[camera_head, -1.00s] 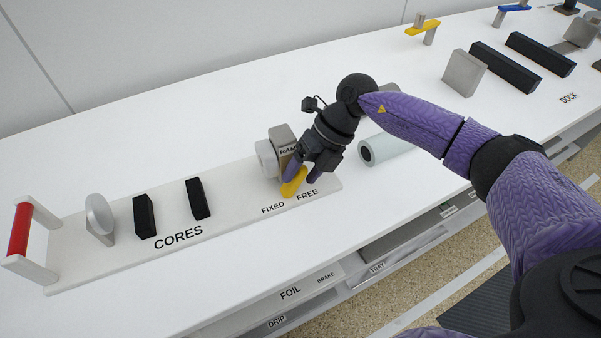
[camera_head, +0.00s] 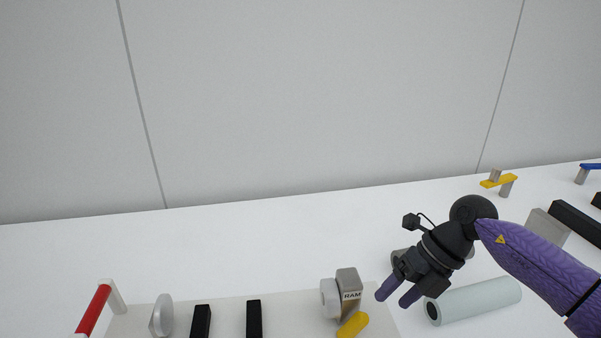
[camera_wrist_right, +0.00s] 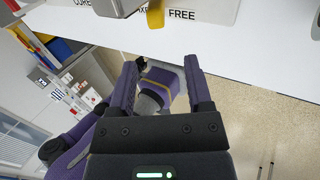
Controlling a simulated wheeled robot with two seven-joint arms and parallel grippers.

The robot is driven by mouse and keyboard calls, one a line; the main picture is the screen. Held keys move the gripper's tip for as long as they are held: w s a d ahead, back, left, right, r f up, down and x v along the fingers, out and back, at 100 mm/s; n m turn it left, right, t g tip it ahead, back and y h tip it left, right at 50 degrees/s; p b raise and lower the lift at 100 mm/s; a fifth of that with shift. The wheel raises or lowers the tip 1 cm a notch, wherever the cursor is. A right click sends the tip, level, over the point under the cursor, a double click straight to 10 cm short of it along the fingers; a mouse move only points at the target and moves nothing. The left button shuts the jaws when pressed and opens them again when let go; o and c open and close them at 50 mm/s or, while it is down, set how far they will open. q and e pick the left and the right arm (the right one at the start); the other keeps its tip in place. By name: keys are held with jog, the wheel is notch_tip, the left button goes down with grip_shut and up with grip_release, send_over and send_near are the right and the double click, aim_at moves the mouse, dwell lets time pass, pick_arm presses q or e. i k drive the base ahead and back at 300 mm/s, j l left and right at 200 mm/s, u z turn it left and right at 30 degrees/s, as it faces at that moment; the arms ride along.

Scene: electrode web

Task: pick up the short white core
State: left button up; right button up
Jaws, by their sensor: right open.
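A pale, whitish cylinder (camera_head: 478,300) with a dark bore at its near-left end lies on its side on the table in the head view. The cylinder is not seen there. My left gripper is not in view.
The cores fixture has a ram block (camera_head: 349,285), a yellow lever (camera_head: 353,325), black blocks (camera_head: 254,318) and a red handle (camera_head: 93,310). A grey part is mostly hidden behind my right gripper. A grey block (camera_head: 545,229) stands at the right. The table behind the fixture is clear.

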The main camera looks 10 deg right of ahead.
aim_at(460, 303)
jog(key=k, duration=0.95)
